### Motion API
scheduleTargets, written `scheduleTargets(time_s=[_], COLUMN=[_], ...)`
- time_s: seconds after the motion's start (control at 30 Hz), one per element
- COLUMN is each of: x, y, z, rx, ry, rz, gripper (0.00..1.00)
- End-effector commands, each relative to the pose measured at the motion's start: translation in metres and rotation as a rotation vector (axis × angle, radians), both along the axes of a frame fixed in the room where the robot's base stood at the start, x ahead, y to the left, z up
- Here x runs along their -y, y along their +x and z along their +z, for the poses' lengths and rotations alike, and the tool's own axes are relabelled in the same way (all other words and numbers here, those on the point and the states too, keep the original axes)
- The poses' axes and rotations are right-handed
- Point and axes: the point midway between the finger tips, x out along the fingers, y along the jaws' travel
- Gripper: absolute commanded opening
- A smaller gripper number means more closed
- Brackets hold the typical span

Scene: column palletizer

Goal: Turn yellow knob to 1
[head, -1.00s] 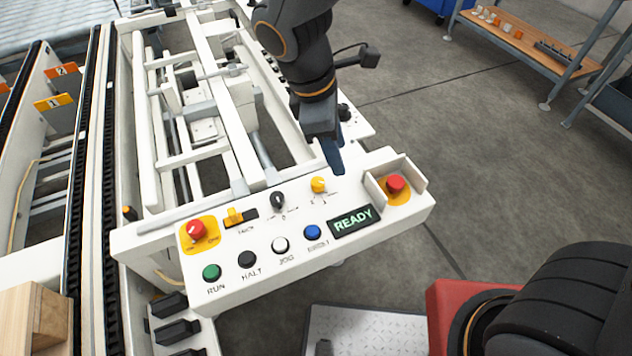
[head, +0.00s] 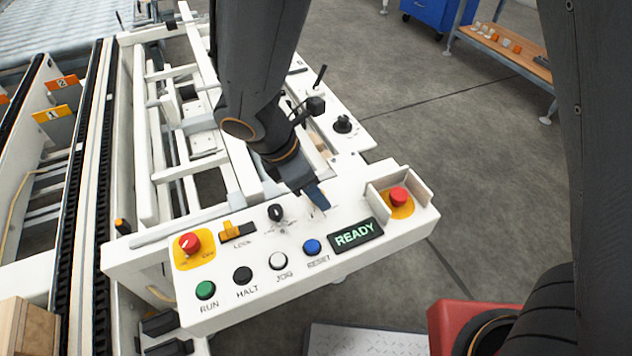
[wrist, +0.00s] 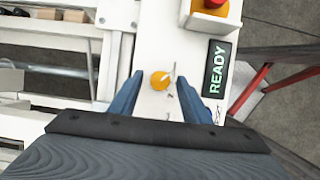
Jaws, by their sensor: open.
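The yellow knob (wrist: 160,80) shows in the wrist view on the white control panel (wrist: 152,40). A pale mark on it points to the upper right of that view; the digits around it are too small to read. My gripper (wrist: 158,84) is open, with one blue finger on each side of the knob and a visible gap to each. In the head view my gripper (head: 318,200) is low over the panel, behind the READY display (head: 355,233), and it hides the knob. Whether the fingertips touch the panel, I cannot tell.
A black knob (head: 276,213) and an orange slide switch (head: 236,230) are left of my gripper. A red button (head: 398,197) stands in a white guard (head: 424,188) to its right. Green, black, white and blue buttons line the front edge.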

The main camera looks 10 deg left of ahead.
Motion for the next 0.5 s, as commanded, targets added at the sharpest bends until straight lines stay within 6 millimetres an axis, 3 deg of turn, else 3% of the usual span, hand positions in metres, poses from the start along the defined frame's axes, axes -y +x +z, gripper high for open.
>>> scheduleTargets(time_s=[0.3,0.5], x=[0.0007,0.0005], y=[0.0005,0.0005], z=[-0.0029,-0.0027], rx=[0.001,0.001], ry=[0.002,0.002], rz=[-0.001,-0.001], gripper=[0.43,0.09])
